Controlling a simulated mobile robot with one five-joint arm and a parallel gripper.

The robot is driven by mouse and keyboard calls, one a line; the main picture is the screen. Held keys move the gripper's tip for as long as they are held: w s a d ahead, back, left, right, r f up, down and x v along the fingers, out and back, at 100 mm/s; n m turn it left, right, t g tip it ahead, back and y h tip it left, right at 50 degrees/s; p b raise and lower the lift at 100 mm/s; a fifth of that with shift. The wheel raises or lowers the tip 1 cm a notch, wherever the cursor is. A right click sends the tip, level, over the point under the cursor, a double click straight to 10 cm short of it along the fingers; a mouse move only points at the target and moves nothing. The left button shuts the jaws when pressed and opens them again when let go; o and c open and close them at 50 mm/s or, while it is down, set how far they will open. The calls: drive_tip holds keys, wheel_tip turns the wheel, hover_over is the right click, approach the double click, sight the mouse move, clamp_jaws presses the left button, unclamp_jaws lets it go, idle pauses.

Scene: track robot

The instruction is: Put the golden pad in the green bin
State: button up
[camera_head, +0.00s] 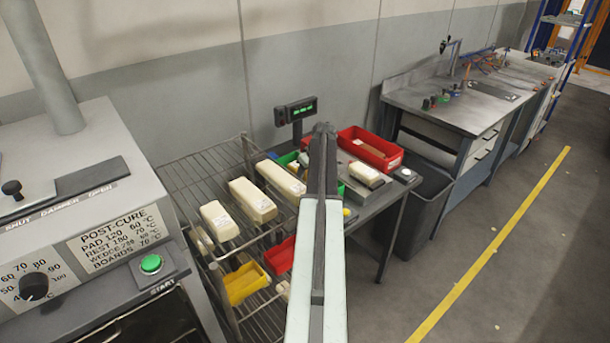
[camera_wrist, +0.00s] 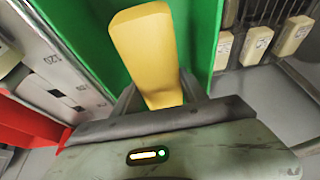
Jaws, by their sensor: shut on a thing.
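The golden pad (camera_wrist: 147,45) is a yellow block with rounded edges. In the wrist view my gripper (camera_wrist: 158,97) is shut on its near end, with a dark finger on each side. The green bin (camera_wrist: 88,32) shows behind and on both sides of the pad; I cannot tell how far the pad is above its floor. In the head view only bits of the green bin (camera_head: 287,158) show on the bench, around my arm. My arm hides the gripper and the pad there.
A red bin (camera_head: 370,149) stands beside the green one, with a cream block (camera_head: 364,174) in front. A wire rack (camera_head: 205,170) with several cream blocks stands left. A display (camera_head: 296,111) rises behind. A dark waste bin (camera_head: 425,205) stands right of the bench.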

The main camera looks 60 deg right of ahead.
drive_tip(key=o, duration=1.5)
drive_tip(key=p+v, duration=0.7)
drive_tip(key=v, duration=0.1)
drive_tip(key=shift+p, duration=0.3)
drive_tip(key=shift+f, duration=0.1)
